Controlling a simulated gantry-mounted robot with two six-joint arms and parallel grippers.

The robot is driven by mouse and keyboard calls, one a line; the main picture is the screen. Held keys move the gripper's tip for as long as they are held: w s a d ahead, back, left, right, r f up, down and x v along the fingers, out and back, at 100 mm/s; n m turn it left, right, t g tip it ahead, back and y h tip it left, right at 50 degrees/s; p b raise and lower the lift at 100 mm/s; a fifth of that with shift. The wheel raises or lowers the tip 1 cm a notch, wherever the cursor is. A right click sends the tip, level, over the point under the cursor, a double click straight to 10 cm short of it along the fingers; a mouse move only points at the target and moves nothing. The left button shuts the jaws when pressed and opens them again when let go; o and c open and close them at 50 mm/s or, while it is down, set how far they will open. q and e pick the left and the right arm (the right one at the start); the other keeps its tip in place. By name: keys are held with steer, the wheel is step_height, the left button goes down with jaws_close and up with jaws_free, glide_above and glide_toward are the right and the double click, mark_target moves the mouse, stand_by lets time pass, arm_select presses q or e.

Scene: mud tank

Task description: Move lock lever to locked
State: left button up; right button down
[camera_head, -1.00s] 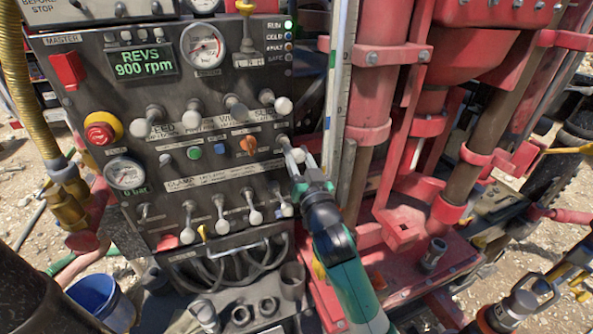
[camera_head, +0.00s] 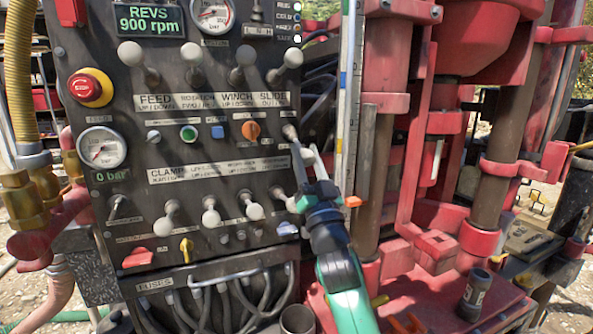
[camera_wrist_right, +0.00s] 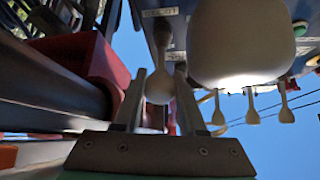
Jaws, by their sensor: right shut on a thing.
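A short lever (camera_head: 290,132) with a pale handle sits at the right edge of the dark control panel (camera_head: 75,200), right of the orange knob. I take it to be the lock lever; its small label is not clearly readable here. My right gripper (camera_head: 304,160) is at this lever from below right, its fingers shut on the handle. In the right wrist view, the pale rounded handle (camera_wrist_right: 159,87) lies between the two fingers of the right gripper (camera_wrist_right: 160,76). My left gripper is not in view.
Several other levers crowd the panel, including the slide lever (camera_head: 289,58) above and a row of lower levers (camera_head: 254,211). A large white knob (camera_wrist_right: 243,40) is close beside the fingers. A measuring strip (camera_head: 347,110) and red mast (camera_head: 390,160) stand just right.

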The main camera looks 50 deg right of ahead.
steer(key=shift+w+d+f, duration=0.15)
steer(key=shift+w+f, duration=0.05)
steer(key=shift+f, duration=0.3)
steer(key=c, duration=0.8)
jaws_free()
steer(key=shift+o, duration=0.2)
steer(key=shift+s, duration=0.1)
steer(key=v, duration=1.1)
steer(key=shift+s+a, duration=0.2)
steer(key=shift+a, duration=0.05)
